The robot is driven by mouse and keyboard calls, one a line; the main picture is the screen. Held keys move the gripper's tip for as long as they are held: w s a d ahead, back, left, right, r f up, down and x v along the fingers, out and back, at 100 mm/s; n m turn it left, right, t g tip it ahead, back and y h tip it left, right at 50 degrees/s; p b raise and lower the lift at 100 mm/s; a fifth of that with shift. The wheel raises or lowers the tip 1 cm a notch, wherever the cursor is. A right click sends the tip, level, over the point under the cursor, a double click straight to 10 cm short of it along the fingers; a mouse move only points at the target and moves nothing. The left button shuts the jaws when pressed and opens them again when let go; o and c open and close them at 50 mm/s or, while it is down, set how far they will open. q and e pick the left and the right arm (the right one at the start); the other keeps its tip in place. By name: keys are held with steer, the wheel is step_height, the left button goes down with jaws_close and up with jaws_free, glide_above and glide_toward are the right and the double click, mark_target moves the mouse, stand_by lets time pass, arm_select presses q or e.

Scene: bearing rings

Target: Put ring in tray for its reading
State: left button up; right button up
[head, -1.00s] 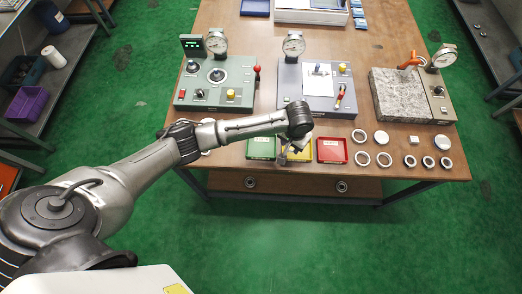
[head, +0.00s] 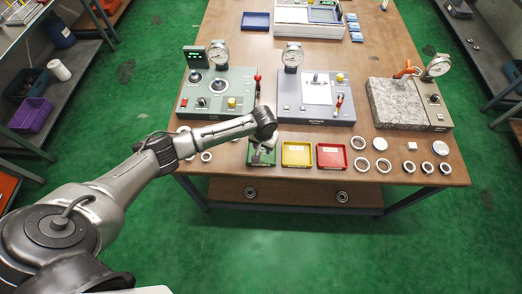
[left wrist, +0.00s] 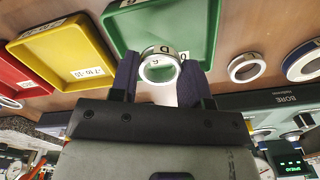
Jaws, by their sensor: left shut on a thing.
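My left gripper (head: 260,153) is over the green tray (head: 272,161) and partly covers it in the head view. The yellow tray (head: 296,161) and red tray (head: 331,163) stand to the right, each with a white label. My right gripper is not in view.
Behind the trays stand a green gauge station (head: 218,101), a grey gauge station (head: 300,110) and a granite block with a gauge (head: 395,100). Several loose rings (head: 362,165) lie right of the red tray, and others (head: 206,156) lie left of the green tray.

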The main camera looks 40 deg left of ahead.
arm_select(q)
steer(key=shift+a+f, duration=0.35)
steer(key=shift+a, duration=0.15)
steer(key=shift+f, duration=0.15)
step_height(320, 180, down, 4)
steer(key=shift+r+b, duration=0.2)
steer(key=shift+b, duration=0.25)
steer(key=shift+f, duration=0.15)
steer(key=o, duration=1)
